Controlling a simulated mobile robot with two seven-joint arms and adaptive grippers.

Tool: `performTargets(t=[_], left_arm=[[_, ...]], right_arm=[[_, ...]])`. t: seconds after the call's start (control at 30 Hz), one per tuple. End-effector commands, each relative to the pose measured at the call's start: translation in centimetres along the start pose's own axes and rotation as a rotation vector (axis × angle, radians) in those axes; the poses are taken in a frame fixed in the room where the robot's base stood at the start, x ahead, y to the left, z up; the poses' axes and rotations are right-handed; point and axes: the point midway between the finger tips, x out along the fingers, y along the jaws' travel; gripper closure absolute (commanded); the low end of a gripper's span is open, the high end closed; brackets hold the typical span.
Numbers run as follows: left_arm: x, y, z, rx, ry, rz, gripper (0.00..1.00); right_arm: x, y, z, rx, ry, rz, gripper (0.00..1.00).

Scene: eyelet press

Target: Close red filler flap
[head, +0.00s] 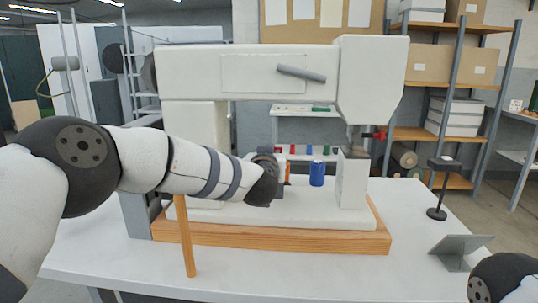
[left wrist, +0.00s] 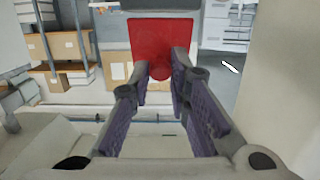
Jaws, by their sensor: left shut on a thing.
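The red filler flap (left wrist: 160,36) shows in the left wrist view as a flat red panel at top centre, below a grey part. A rounded red tab sticks out at its lower edge. My left gripper (left wrist: 161,64) has one fingertip on each side of this tab and is shut on the flap. In the head view my left arm reaches across the front of the white press (head: 245,70), its wrist in the gap under the press arm. There the wrist hides most of the gripper, and I cannot make out the flap clearly. My right gripper is out of view.
A blue can (head: 317,173) stands on the press base, right of my left wrist. The press stands on a wooden plinth (head: 290,236) on a white table. A black stand (head: 437,190) and a grey angled plate (head: 460,246) are at the right.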

Motion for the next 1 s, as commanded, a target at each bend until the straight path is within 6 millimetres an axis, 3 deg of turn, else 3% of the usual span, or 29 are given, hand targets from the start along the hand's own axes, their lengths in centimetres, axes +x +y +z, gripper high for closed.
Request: performTargets(t=[0.03, 0.73, 0.77, 0.83, 1.0], left_arm=[[0.05, -0.06, -0.74, 0.000, -0.008, -0.003, 1.00], [0.52, -0.13, -0.50, 0.001, -0.090, -0.003, 1.00], [0.52, -0.13, -0.49, 0.001, -0.091, -0.003, 0.79], [0.51, -0.12, -0.48, 0.001, -0.091, -0.003, 0.63], [0.51, -0.07, -0.36, 0.001, -0.092, -0.002, 0.63]], right_arm=[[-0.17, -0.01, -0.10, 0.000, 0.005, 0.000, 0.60], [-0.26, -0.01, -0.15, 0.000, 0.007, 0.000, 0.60], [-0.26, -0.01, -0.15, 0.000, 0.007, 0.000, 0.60], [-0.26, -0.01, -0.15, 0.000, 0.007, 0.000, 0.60], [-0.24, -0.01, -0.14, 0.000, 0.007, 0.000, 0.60]])
